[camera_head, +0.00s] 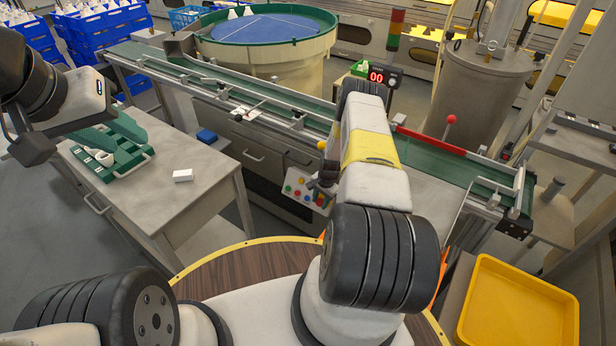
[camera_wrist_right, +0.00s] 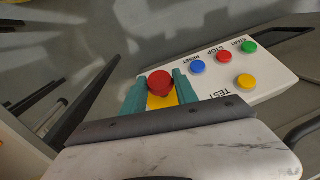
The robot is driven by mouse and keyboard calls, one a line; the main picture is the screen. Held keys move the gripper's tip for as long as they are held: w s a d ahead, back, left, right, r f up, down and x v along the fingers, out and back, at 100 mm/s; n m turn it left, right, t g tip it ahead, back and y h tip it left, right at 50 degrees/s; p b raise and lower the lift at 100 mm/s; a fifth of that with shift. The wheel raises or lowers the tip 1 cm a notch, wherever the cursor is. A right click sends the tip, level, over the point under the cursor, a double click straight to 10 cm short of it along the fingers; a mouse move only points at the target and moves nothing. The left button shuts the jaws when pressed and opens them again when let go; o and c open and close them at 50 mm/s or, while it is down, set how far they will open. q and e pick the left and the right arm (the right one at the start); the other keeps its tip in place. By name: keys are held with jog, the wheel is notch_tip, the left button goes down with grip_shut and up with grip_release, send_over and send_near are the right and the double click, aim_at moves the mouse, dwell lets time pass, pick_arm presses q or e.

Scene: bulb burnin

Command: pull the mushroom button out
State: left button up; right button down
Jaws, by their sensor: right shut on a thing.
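The red mushroom button (camera_wrist_right: 160,82) sits on a yellow plate (camera_wrist_right: 162,101) at the end of the white control panel (camera_wrist_right: 262,80) in the right wrist view. My right gripper (camera_wrist_right: 160,90) has its two teal fingers on either side of the button and is shut on it.
Blue, red, green and yellow buttons (camera_wrist_right: 245,81) lie beside the mushroom button. The conveyor (camera_head: 430,152) runs behind the panel. A yellow bin (camera_head: 520,310) stands at right.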

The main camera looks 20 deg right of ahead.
jog(key=shift+a, duration=0.1)
jog(key=c, duration=0.9)
grip_release()
jog(key=shift+c, duration=0.2)
jog(key=r, duration=0.5)
jog(key=s+r, duration=0.1)
jog(key=r, duration=0.1)
jog(key=shift+s+d+r, duration=0.1)
jog(key=shift+d+r, duration=0.25)
jog(key=shift+r, duration=0.05)
